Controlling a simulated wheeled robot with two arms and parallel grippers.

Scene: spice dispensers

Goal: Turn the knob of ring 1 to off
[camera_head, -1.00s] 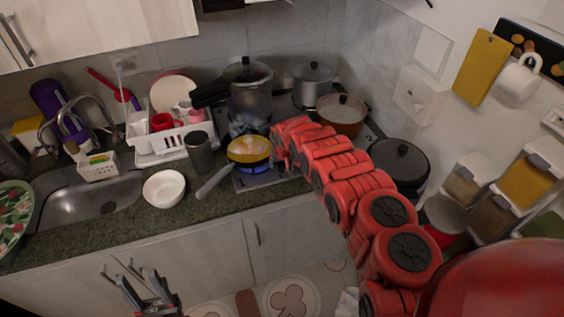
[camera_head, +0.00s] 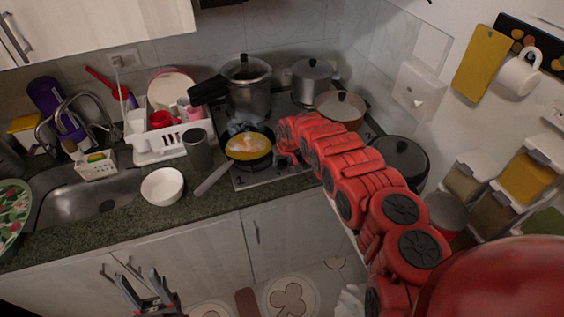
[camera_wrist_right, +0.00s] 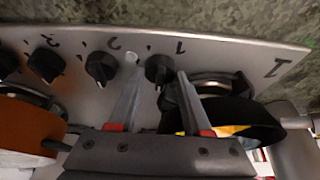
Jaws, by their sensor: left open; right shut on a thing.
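The stove's control panel (camera_wrist_right: 215,55) shows upside down in the right wrist view, with several black knobs in a row. The ring 1 knob (camera_wrist_right: 158,70), beside the printed 1, sits between the fingertips of my right gripper (camera_wrist_right: 156,78), which is shut on it. In the head view my red right arm reaches over the stove (camera_head: 262,175) and hides the knobs and that gripper's fingers. A frying pan (camera_head: 249,146) with yellow contents stands on the near-left ring; I see no blue glow under it. My left gripper (camera_head: 142,283) is open and empty, low in front of the cabinets.
A pressure cooker (camera_head: 247,88), a grey pot (camera_head: 312,80), an orange-brown pan (camera_head: 341,106) and a dark lidded pot (camera_head: 400,160) stand around the stove. A white bowl (camera_head: 162,186) and grey cup (camera_head: 198,151) are left of the frying pan.

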